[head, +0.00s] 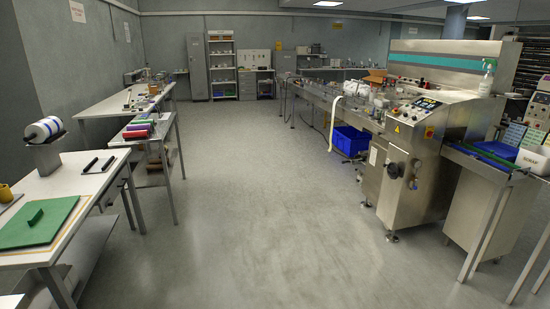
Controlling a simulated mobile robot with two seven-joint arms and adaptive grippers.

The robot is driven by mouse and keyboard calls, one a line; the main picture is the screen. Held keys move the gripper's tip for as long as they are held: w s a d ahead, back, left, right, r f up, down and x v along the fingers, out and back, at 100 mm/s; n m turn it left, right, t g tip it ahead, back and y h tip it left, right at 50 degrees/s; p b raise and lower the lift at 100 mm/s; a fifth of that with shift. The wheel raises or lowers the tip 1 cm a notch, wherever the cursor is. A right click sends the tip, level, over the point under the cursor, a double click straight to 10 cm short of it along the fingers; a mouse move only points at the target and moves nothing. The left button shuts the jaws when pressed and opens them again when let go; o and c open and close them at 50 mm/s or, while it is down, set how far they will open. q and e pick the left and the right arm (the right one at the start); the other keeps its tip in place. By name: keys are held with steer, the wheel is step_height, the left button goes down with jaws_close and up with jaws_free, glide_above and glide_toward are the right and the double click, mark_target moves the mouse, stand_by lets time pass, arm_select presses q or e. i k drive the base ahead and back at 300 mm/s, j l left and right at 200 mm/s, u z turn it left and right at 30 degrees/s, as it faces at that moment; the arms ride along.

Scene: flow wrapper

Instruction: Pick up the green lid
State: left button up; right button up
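A flat green panel, which looks like the green lid (50,226), lies on the near white table at the lower left of the head view. A short raised green bar (35,217) stands on it like a handle. A thin tan border (66,237) shows under its edges. Nothing touches the panel from above. Neither of my grippers shows in this view.
The white table (72,186) also holds a roll on a stand (45,130), two black bars (99,164) and a yellow cup (5,193). A side table (137,144) stands beyond. The floor (250,200) is clear up to the wrapping machine (415,150) at right.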

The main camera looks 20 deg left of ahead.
mark_target(37, 222)
steer(key=i+u, duration=0.45)
steer(key=i, duration=0.15)
steer(key=i+l+u, duration=0.1)
steer(key=i+u, duration=0.3)
steer(key=i, duration=0.25)
